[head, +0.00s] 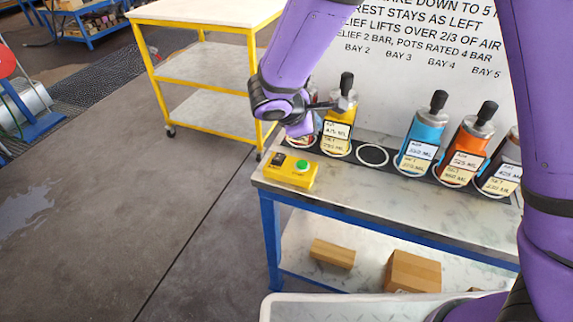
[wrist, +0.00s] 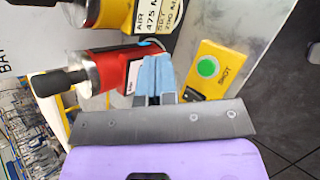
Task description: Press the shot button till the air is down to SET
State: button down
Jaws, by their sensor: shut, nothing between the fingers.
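A yellow box (head: 290,174) with a green shot button (head: 302,165) sits at the bench's left front corner. In the wrist view, the yellow box (wrist: 212,52) is marked SHOT beside its green button (wrist: 208,67). My gripper (head: 300,130) is above and behind the box, apart from the button. In the wrist view, my gripper's blue fingers (wrist: 152,65) are together and empty, left of the button. A red vessel (wrist: 105,69) stands close to the fingers; its label is mostly hidden. A yellow vessel (head: 337,128) stands beside it, with AIR and SET labels.
Blue (head: 423,135), orange (head: 468,143) and dark (head: 502,174) vessels stand along the bench (head: 370,190) to the right. An empty ring (head: 372,155) lies between yellow and blue. A lettered board (head: 400,90) is behind. A yellow-framed cart (head: 205,60) stands left.

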aim_at(303, 165)
jog(key=shift+s+a+f, duration=0.1)
jog(key=shift+a+f, duration=0.1)
jog(key=shift+a, duration=0.25)
jog(key=shift+a+f, duration=0.2)
jog(key=shift+a, duration=0.25)
jog(key=shift+f, duration=0.1)
jog(key=shift+f, duration=4.3)
jog(key=shift+f, duration=0.15)
jog(key=shift+f, duration=0.25)
